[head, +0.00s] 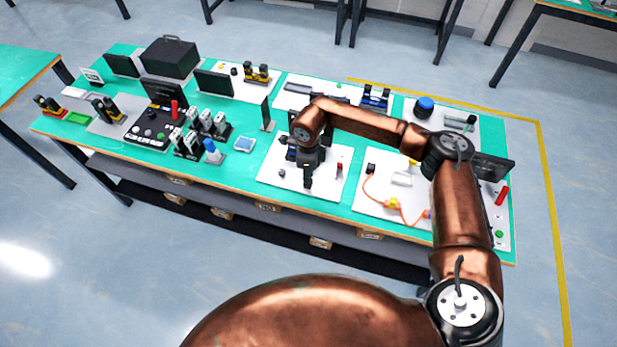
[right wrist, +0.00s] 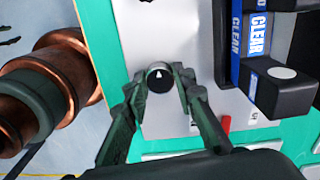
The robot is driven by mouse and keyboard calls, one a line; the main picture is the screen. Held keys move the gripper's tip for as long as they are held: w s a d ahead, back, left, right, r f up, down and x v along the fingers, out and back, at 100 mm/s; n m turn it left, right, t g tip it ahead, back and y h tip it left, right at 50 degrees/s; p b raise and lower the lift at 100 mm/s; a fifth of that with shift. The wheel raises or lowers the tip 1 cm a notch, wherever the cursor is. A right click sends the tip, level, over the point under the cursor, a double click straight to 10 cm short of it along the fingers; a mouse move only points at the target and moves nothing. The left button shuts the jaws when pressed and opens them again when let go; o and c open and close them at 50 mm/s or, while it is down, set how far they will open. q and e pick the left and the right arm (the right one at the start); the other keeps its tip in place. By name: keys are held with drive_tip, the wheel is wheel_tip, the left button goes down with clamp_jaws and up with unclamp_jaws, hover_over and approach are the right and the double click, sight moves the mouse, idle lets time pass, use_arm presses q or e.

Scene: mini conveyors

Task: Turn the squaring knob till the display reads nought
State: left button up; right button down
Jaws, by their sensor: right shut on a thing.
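My right gripper (head: 308,182) is over a white panel (head: 330,190) near the front edge of the bench. In the right wrist view its two fingers (right wrist: 159,85) are closed around a round black knob (right wrist: 159,76). The knob has a white pointer mark on its top, pointing about straight up in that view. In the head view the gripper hides the knob. I cannot make out a display reading in either view. My left gripper is not in view.
In the right wrist view, a black block (right wrist: 283,95) and a blue strip marked CLEAR (right wrist: 258,35) stand close to the right of the fingers. A red piece (right wrist: 225,123) is beside the right finger. Another white panel with an orange cable (head: 376,202) lies to the right.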

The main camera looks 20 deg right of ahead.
idle(0.4)
drive_tip(key=c, duration=1.6)
unclamp_jaws()
wheel_tip(320, 180, up, 12)
